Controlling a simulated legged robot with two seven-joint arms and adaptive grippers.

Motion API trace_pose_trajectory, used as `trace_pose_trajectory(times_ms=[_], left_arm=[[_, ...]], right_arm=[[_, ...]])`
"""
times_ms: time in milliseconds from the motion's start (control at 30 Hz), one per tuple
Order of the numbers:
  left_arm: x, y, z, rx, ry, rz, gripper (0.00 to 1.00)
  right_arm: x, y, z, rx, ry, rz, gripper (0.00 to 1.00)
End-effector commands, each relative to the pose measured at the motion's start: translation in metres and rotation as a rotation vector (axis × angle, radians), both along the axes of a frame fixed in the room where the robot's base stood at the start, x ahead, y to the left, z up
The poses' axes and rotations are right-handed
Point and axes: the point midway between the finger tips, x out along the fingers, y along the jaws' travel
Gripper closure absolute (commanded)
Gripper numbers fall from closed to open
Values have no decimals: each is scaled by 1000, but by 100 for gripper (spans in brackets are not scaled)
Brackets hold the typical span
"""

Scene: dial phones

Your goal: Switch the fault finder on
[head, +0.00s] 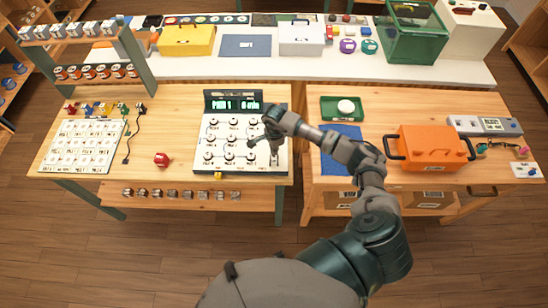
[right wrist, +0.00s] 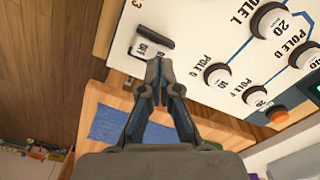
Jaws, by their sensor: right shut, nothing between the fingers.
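The fault finder (head: 200,168) is a white panel with several round dials on the left wooden table. Behind its dials stands a dark unit with lit green text (head: 236,104), too small to read surely. My right gripper (head: 274,148) is over the panel's right part, fingers shut and empty. In the right wrist view, the shut fingertips (right wrist: 157,66) are at a small switch plate (right wrist: 146,48) with a dark bar and lettering that looks like "OFF". The fingers hide part of the plate; I cannot tell whether they touch it. My left gripper is not in view.
A blue mat (head: 335,160), a green tray (head: 328,117) and an orange case (head: 428,148) are on the right table. A narrow gap separates the tables.

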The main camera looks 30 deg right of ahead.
Motion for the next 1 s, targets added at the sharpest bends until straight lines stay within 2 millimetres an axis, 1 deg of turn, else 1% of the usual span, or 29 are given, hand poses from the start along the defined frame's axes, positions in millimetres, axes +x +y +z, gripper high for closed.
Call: trace_pose_trajectory(times_ms=[33, 500, 1000], left_arm=[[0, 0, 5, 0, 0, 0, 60], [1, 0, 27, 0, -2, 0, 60], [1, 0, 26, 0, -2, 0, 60]], right_arm=[[0, 0, 7, 0, -1, 0, 100], [0, 0, 46, -1, 0, 1, 100], [0, 0, 46, 0, 1, 1, 100]])
